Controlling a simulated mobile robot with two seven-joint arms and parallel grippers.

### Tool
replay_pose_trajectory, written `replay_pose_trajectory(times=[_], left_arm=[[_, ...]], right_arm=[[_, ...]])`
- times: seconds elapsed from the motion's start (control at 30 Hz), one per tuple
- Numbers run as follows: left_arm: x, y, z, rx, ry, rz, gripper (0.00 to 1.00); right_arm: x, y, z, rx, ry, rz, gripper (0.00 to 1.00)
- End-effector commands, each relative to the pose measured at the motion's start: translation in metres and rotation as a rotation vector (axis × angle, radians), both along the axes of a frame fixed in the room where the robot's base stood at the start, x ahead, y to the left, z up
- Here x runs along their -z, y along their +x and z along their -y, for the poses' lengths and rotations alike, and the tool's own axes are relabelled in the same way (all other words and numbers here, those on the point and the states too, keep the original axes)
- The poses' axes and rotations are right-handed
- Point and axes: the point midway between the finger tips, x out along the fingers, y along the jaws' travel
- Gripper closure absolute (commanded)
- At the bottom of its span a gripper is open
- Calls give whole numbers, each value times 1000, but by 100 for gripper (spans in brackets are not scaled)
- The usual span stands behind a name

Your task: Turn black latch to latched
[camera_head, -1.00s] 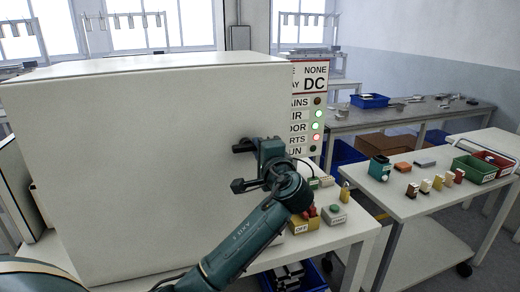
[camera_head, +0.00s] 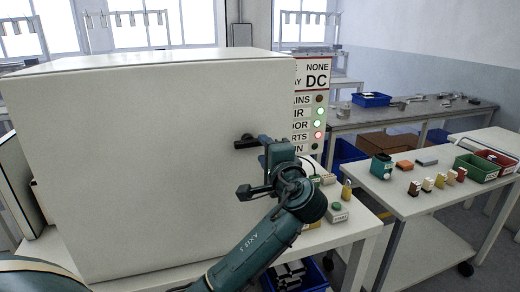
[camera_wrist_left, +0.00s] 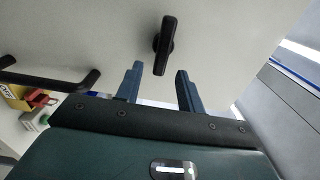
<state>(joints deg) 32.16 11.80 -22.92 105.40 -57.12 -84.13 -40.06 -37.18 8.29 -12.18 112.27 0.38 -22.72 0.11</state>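The black latch (camera_head: 246,142) is a short bar on the white door of the large cabinet (camera_head: 130,170), near the door's right side. It lies roughly level in the head view. In the left wrist view the latch (camera_wrist_left: 165,42) stands beyond the fingertips, in line with the gap between them. My left gripper (camera_head: 266,152) is just right of the latch, in front of the door. Its two fingers (camera_wrist_left: 159,78) are apart with nothing between them. A black bar handle (camera_wrist_left: 60,82) shows at the left of the wrist view; my arm hides it in the head view. My right gripper is out of view.
A sign panel with indicator lights (camera_head: 318,124) stands behind the cabinet's right edge. A grey button box (camera_head: 337,211) and other small items sit on the bench beside my arm. A side table (camera_head: 420,205) at right holds connectors and bins.

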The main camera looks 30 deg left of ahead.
Motion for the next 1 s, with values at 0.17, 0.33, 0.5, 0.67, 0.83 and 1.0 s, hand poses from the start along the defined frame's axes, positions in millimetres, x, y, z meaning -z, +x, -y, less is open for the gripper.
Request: replay_pose_trajectory(times=[0.17,0.33,0.5,0.67,0.83,1.0], left_arm=[[3,-28,32,1,-6,0,62],[3,-48,55,-1,-3,-1,62],[1,-58,66,-3,-1,-1,62],[1,-60,68,-4,0,-1,62],[1,-60,68,-4,0,-1,62],[1,-59,68,-4,1,-2,62]], right_arm=[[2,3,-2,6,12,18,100],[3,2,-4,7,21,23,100],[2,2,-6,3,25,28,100],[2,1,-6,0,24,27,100],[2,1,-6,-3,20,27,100],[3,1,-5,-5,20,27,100]])
